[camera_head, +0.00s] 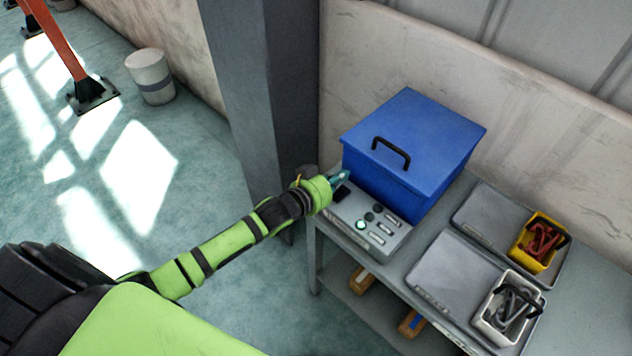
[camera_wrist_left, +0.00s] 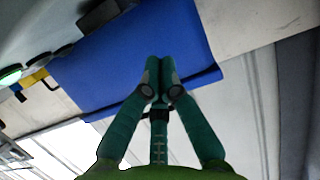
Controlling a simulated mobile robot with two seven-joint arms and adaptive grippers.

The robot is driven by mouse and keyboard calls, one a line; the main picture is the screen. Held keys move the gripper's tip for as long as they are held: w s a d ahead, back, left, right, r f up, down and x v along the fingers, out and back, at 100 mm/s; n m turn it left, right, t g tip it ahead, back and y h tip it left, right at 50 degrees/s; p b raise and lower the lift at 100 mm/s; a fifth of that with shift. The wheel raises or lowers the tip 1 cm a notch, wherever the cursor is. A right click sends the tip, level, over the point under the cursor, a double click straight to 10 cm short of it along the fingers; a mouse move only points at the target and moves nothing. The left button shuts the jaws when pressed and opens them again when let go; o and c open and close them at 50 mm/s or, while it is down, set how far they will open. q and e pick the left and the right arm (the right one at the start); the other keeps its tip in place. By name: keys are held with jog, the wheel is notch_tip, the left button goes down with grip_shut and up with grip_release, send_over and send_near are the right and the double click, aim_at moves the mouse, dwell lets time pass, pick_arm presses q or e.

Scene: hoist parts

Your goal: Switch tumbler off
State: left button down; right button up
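A grey control box (camera_head: 368,246) stands on the table's near left corner. It has a lit green button (camera_head: 361,225), dark round buttons and pale labels. A black block (camera_head: 342,191) sits at its upper left end; I cannot tell whether this is the tumbler. My left gripper (camera_head: 344,176) is just above that end, beside the blue box. In the left wrist view its teal fingers (camera_wrist_left: 158,66) meet at the tips with nothing visible between them. A green-lit disc (camera_wrist_left: 10,74) and a small yellow part (camera_wrist_left: 36,78) show at left there. My right gripper is out of view.
A blue box (camera_head: 412,140) with a black handle stands behind the control box. Grey trays to the right hold a yellow bin (camera_head: 538,242) and a white bin (camera_head: 508,311). A grey pillar (camera_head: 258,80) rises left of the table (camera_head: 385,277).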

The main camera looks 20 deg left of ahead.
pick_arm(q)
jog(key=shift+b+v, duration=0.6)
jog(key=shift+v, duration=0.5)
jog(key=b+v, duration=0.1)
jog(key=v, duration=0.7)
jog(key=shift+r, duration=0.35)
jog(key=shift+w+d, duration=0.1)
jog(key=shift+w, duration=0.05)
